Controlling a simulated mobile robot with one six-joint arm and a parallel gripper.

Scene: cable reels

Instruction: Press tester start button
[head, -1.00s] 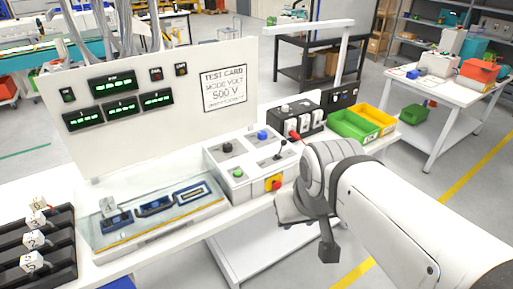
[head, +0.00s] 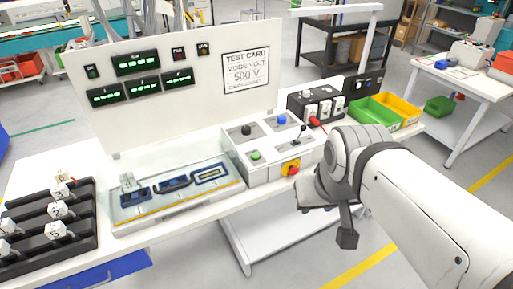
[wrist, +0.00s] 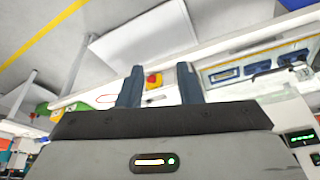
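The tester control box (head: 272,150) stands on the bench right of centre in the head view. In the head view my arm hides most of the gripper, in front of the box's right side.
A clear-lidded tray with blue connectors (head: 175,198) lies left of the box. A black rack with numbered white blocks (head: 48,228) is at far left. Green (head: 375,111) and yellow (head: 402,107) bins stand at right. An upright panel with displays (head: 180,80) rises behind.

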